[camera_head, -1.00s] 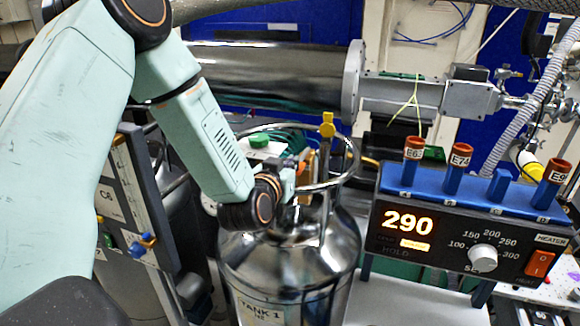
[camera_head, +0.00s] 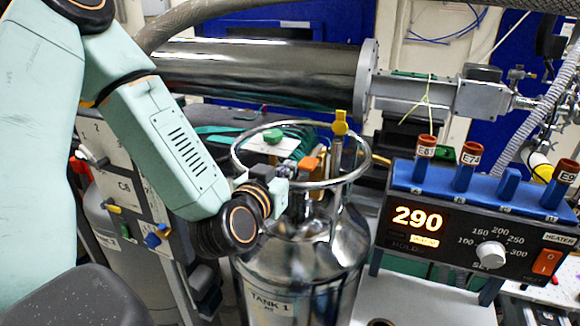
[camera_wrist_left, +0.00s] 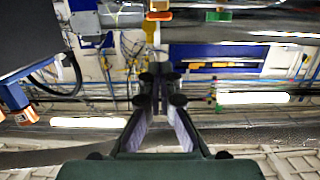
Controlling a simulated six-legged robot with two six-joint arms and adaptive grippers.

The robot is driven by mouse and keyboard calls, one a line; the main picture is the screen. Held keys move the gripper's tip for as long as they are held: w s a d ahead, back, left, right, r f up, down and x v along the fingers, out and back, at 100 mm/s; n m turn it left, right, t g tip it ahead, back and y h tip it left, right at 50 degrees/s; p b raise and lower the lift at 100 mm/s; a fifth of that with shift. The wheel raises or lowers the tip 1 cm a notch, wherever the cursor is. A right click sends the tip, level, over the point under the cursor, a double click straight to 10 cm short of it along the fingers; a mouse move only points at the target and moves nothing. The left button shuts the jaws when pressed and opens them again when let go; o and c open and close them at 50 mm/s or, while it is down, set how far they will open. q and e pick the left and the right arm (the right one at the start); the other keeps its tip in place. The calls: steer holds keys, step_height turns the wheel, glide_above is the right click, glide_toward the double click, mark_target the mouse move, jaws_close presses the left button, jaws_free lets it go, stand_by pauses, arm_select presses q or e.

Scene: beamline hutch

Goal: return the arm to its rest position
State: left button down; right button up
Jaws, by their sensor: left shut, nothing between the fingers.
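My left arm comes in from the left, and its wrist hangs in front of the left side of the silver tank labelled TANK 1 (camera_head: 310,255). The left gripper (camera_head: 276,186) is small and partly hidden behind the wrist, close to the tank's ring handle. I cannot tell whether it touches the ring. In the left wrist view the gripper's fingers (camera_wrist_left: 160,88) come together, shut with nothing between them. My right gripper is not in view.
A heater box (camera_head: 455,236) reading 290, with a blue tube rack on top, stands at right. A panel (camera_head: 125,190) stands at left. A steel pipe (camera_head: 270,65) crosses behind.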

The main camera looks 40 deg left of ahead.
arm_select(q)
steer(key=shift+w+f, duration=0.15)
steer(key=shift+w, duration=0.15)
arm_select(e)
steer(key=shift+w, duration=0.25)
arm_select(q)
steer(key=shift+s, duration=0.1)
steer(key=s+d+f+g+h+b, duration=0.1)
steer(key=s+d+f+g+b, duration=0.15)
steer(key=f, duration=0.55)
steer(key=s+d+f+g+h+b, duration=0.2)
steer(key=f+g, duration=0.1)
steer(key=f, duration=0.5)
steer(key=s+d+f+g+h+b, duration=0.1)
steer(key=s+d+f+g+b, duration=0.15)
steer(key=f, duration=0.55)
steer(key=s+d+f+m+g+b, duration=0.1)
steer(key=s+f+g+b, duration=0.3)
steer(key=s+f, duration=0.7)
steer(key=s+d+f+m+g+b, duration=0.1)
steer(key=s+f+g+b, duration=0.3)
steer(key=s+f+b, duration=0.5)
steer(key=s+d+f, duration=0.1)
steer(key=s+f, duration=0.2)
steer(key=f, duration=0.6)
steer(key=shift+s+d+f, duration=0.25)
steer(key=shift+d, duration=0.05)
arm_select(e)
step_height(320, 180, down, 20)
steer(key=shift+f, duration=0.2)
